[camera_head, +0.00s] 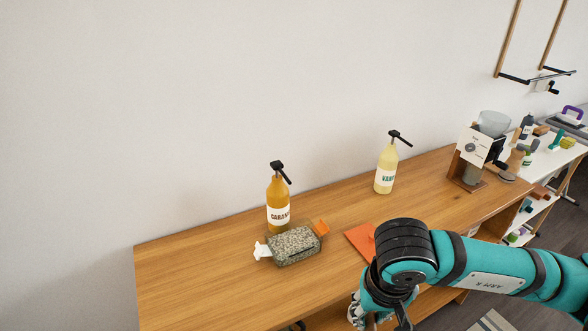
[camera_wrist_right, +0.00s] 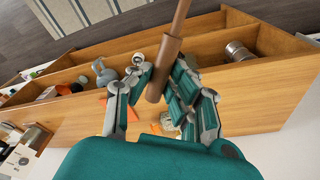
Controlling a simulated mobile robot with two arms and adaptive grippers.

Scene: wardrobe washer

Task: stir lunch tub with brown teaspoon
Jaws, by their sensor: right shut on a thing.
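My right gripper (camera_wrist_right: 158,82) is shut on a brown rod-like handle (camera_wrist_right: 165,65), which I take to be the brown teaspoon. The handle runs out of the top of the right wrist view, so its far end is hidden. In the head view the right gripper (camera_head: 362,312) is at the bottom, mostly hidden under my arm, in front of the wooden counter. A speckled grey rounded box (camera_head: 295,246) lies on the counter, left of that gripper. I cannot tell whether it is the lunch tub; no other tub is clear. My left gripper is out of view.
The wooden counter (camera_head: 200,270) holds a caramel pump bottle (camera_head: 278,200) behind the box, a yellow pump bottle (camera_head: 385,170) and a grinder-like machine (camera_head: 473,155). A flat orange piece (camera_head: 360,238) lies beside my arm. The counter's left end is clear.

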